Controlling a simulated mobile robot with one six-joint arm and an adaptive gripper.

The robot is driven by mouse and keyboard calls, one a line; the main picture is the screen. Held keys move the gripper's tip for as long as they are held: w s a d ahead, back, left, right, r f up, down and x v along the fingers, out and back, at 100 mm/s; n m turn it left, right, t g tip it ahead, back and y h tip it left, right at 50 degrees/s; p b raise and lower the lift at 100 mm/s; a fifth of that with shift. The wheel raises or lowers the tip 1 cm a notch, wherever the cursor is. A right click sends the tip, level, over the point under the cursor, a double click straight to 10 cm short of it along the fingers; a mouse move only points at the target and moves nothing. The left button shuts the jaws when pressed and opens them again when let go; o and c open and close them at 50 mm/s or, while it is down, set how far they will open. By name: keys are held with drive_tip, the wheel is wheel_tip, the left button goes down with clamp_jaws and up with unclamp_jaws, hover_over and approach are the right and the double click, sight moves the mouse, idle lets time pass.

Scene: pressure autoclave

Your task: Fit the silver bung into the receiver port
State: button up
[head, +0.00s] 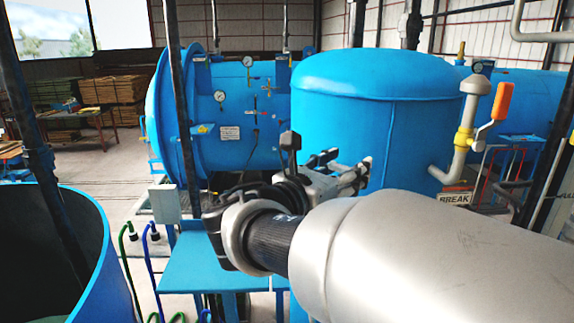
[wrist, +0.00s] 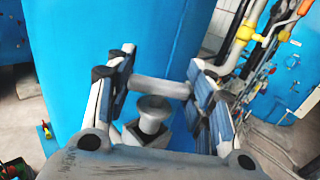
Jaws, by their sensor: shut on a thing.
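My gripper (head: 348,172) is in front of the large blue upright tank in the head view. In the wrist view the two padded fingers of my gripper (wrist: 161,72) are closed on a short plain grey cylinder, the silver bung (wrist: 160,88), which lies crosswise between the blue pads. A grey flanged knob on a squarish base (wrist: 153,110) shows between the fingers, nearer the palm; I cannot tell whether it belongs to my gripper. In the head view the bung cannot be made out. I cannot pick out the receiver port in either view.
The blue upright tank (head: 375,125) stands close beyond my gripper. A horizontal blue autoclave (head: 235,115) with gauges is behind to the left. A blue bench (head: 200,265) lies below. An orange-handled valve (head: 502,101) and pipework stand at right. A dark vertical post (head: 178,120) rises left of my gripper.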

drive_tip(key=shift+f+b, duration=1)
drive_tip(key=shift+f, duration=0.5)
drive_tip(key=o, duration=1.1)
drive_tip(key=shift+r, duration=0.1)
drive_tip(key=shift+o, duration=0.2)
drive_tip(key=v, duration=1.2)
